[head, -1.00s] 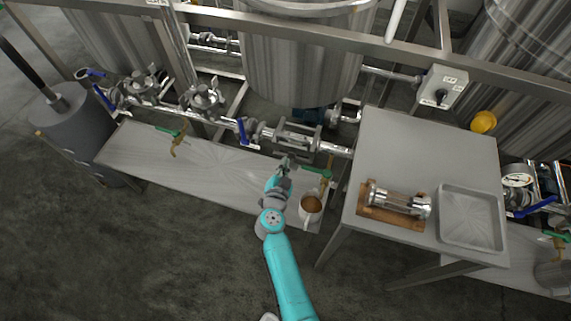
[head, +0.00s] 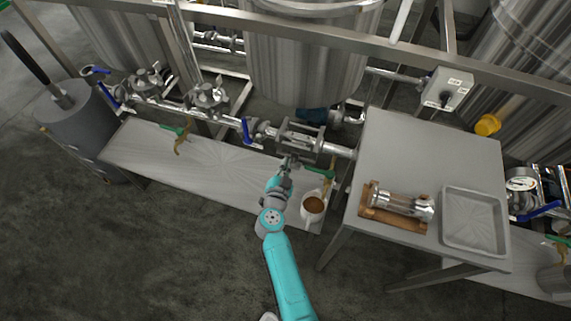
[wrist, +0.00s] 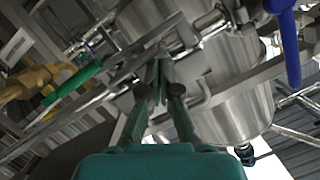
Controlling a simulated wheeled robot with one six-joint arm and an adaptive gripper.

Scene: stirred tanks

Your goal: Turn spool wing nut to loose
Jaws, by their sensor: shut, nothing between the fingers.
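A steel spool section (head: 300,140) sits in the pipe line below the middle tank in the head view. I cannot make out its wing nut clearly; it is too small or hidden by my gripper. My gripper (head: 288,161) is just below and in front of the spool. In the wrist view my gripper (wrist: 160,64) has its fingertips together, with nothing seen between them, close to steel pipe parts. I cannot tell whether the tips touch them.
A mug of brown liquid (head: 314,206) stands on the low shelf (head: 225,178), right of my wrist. A blue-handled valve (head: 246,130) is left of the spool. The table (head: 425,150) at right bears a sight-glass piece (head: 400,204) and a tray (head: 473,247).

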